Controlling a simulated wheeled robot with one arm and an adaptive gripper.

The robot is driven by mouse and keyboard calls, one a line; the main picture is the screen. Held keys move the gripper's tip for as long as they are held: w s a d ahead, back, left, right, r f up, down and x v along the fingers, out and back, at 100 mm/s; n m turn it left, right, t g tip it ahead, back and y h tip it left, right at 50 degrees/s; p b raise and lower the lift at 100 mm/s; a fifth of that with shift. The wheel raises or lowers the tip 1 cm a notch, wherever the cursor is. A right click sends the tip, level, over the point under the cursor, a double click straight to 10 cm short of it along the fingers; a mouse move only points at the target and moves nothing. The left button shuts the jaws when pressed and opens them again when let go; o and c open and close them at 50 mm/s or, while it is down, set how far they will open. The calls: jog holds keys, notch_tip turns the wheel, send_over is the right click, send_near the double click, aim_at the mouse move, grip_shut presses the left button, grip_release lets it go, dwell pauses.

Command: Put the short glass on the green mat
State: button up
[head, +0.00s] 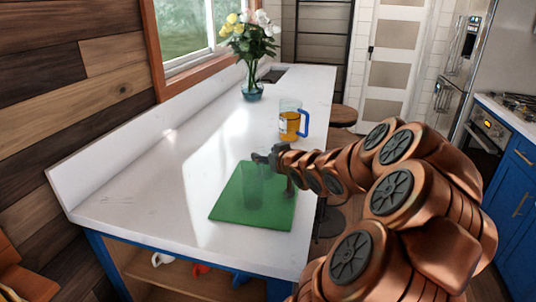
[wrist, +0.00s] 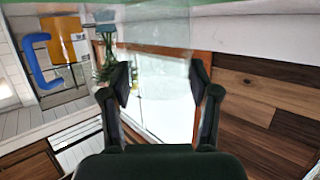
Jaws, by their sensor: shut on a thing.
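The short glass (head: 252,190) is clear and looks upright over the green mat (head: 283,212) in the head view. I cannot tell if its base touches the mat. My gripper (head: 264,158) is at the upper part of the glass, coming in from the right, with its fingers shut on it. In the wrist view the clear glass (wrist: 152,30) is faint between the two fingers of my gripper (wrist: 162,85). A strip of the green mat (wrist: 255,8) shows along the top edge there.
A glass mug with amber drink and a blue handle (head: 289,122) stands behind the mat. A teal vase with flowers (head: 252,91) stands farther back by the window. The white counter (head: 150,190) is clear left of the mat. A stool (head: 342,115) is beyond the counter's right edge.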

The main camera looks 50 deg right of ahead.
jog(key=o, duration=1.4)
jog(key=shift+r, duration=0.2)
jog(key=p+v, duration=0.1)
jog(key=v, duration=0.5)
jog(key=p+v, duration=0.2)
jog(key=v, duration=0.4)
jog(key=shift+d+r, duration=0.15)
jog(key=shift+r, duration=0.05)
jog(key=shift+s+d+f, duration=0.1)
jog(key=shift+s, duration=0.05)
